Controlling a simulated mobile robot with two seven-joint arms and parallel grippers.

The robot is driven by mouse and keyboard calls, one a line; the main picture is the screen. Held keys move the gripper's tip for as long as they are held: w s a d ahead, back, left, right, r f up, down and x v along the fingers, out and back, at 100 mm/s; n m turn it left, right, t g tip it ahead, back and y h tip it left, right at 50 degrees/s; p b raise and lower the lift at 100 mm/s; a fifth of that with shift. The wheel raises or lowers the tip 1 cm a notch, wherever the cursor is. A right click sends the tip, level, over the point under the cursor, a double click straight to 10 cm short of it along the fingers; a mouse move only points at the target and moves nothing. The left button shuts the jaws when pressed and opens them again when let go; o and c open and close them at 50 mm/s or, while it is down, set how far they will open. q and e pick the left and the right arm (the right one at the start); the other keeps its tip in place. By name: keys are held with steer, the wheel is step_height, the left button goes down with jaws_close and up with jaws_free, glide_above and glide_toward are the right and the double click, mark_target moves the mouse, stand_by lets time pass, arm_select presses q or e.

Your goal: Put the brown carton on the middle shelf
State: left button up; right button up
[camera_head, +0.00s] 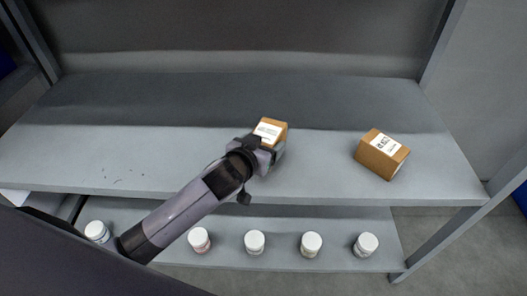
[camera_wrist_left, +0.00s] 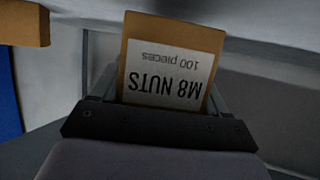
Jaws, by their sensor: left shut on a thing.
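A brown carton (camera_head: 270,130) with a white label is held in my left gripper (camera_head: 268,150), over the grey shelf (camera_head: 90,150) in the head view. In the left wrist view the carton (camera_wrist_left: 172,62) fills the space between the jaws, and its label reads "M8 NUTS 100 pieces" upside down. The gripper is shut on it. I cannot tell whether the carton touches the shelf. A second brown carton (camera_head: 382,154) with a white label sits on the same shelf to the right. My right gripper is not in view.
A lower shelf (camera_head: 285,262) holds several white-lidded bottles (camera_head: 311,244) in a row. A grey shelf post (camera_head: 440,240) stands at the right. The shelf is clear at the left and between the two cartons.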

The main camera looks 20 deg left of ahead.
arm_select(q)
step_height(320, 180, down, 2)
steer(key=shift+f, duration=0.2)
steer(key=shift+r, duration=0.1)
steer(key=shift+f, duration=0.2)
steer(key=o, duration=1.4)
steer(key=shift+r, duration=0.15)
steer(key=p+v, duration=0.1)
steer(key=v, duration=1.1)
